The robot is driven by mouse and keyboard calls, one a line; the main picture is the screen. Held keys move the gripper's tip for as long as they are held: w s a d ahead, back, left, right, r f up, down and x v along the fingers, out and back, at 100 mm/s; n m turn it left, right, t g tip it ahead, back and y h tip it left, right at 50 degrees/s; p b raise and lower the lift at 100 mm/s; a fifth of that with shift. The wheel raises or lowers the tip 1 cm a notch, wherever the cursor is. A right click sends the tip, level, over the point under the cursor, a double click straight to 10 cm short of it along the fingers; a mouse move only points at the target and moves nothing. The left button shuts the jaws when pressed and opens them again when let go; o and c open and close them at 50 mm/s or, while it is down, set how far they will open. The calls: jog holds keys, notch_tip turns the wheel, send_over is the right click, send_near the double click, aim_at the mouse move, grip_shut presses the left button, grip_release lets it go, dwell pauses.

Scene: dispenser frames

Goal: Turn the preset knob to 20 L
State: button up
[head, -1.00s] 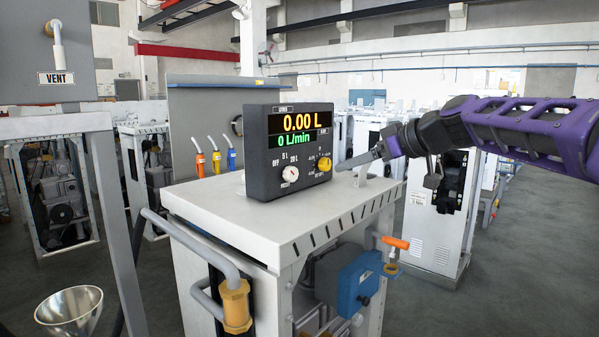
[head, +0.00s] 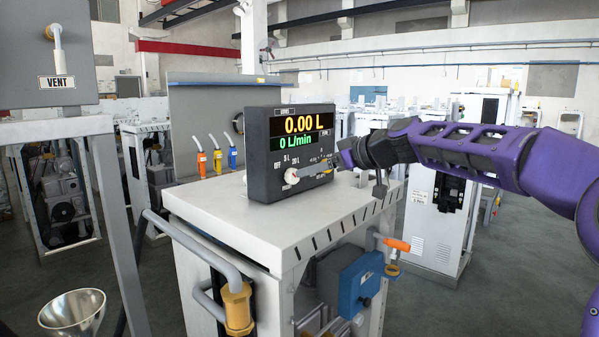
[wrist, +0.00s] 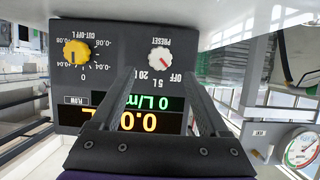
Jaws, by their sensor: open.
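The preset knob (head: 291,176) is a small white dial with a red mark, low on the front of the dark control box (head: 262,160). In the upside-down wrist view the knob (wrist: 160,61) shows fully, its red mark pointing toward the OFF label rather than 20 L. My gripper (head: 302,178) reaches in from the right across the front of the box, its fingers close to the knob. In the wrist view my gripper (wrist: 160,80) is open, with the knob lined up between and just beyond the fingertips. I see no contact.
The display (head: 301,133) reads 0.00 L and 0 L/min. The box stands on a white cabinet top (head: 240,225) with clear room in front.

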aim_at(292, 176)
jog(key=x, duration=0.5)
jog(key=shift+w+a+f+p, duration=0.2)
jog(key=shift+a+p, duration=0.1)
jog(key=shift+p, duration=0.1)
grip_shut()
